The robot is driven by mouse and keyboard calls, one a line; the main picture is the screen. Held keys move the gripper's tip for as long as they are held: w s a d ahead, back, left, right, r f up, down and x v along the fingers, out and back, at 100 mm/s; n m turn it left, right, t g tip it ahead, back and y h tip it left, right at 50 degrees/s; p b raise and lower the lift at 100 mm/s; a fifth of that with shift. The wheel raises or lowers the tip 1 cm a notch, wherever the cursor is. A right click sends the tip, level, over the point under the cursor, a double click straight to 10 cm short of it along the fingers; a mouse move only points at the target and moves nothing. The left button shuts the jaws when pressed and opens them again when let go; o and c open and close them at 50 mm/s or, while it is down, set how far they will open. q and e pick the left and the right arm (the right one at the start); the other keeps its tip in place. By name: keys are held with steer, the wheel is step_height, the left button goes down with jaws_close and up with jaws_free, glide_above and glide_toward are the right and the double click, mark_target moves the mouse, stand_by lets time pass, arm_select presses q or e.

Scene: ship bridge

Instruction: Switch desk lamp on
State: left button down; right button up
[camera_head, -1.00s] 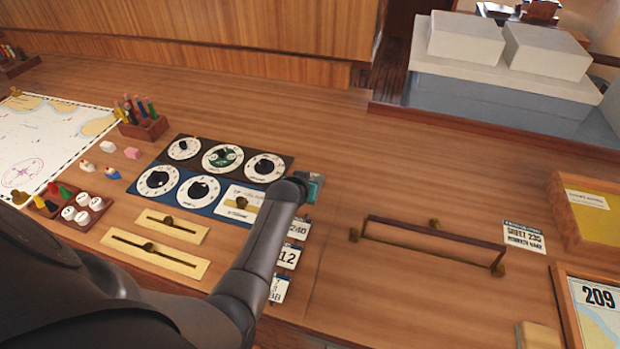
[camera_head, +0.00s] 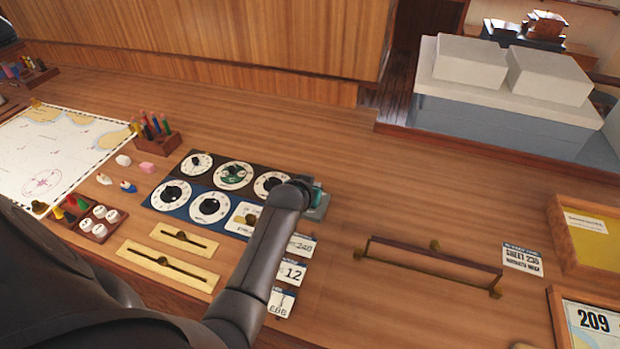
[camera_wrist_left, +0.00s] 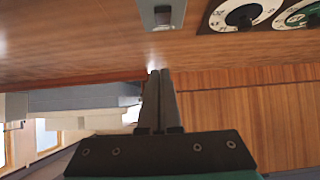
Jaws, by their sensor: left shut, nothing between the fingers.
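A small grey plate with a dark reddish rocker (camera_wrist_left: 163,15) is set on the wooden desk, at the top of the left wrist view. In the head view a grey plate (camera_head: 319,211) shows at the right end of the dial panels, partly hidden by my left arm. My left gripper (camera_wrist_left: 160,72) is shut and empty. Its fingertips show below the plate in the wrist view, apart from it in the picture; how high they are above the desk I cannot tell. In the head view the fingers are hidden behind my arm. No lamp is recognisable. My right gripper is not in view.
Dial panels (camera_head: 209,206) lie left of the plate, with brass slider plates (camera_head: 168,264) in front. Numbered cards (camera_head: 291,272) and a brass-ended bar (camera_head: 430,258) lie to the right. A wooden pen holder (camera_head: 157,141) stands behind left. Desk behind the dials is clear.

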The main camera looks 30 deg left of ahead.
arm_select(q)
steer(key=shift+s+d+r+p, duration=0.1)
steer(key=shift+s+r, duration=0.4)
steer(key=shift+r, duration=0.25)
steer(key=shift+s+d+r+p, duration=0.1)
steer(key=shift+s+d+r, duration=0.05)
steer(key=shift+s+r, duration=0.45)
steer(key=shift+s+d+r+p, duration=0.1)
steer(key=shift+s+r, duration=0.3)
steer(key=shift+r, duration=0.45)
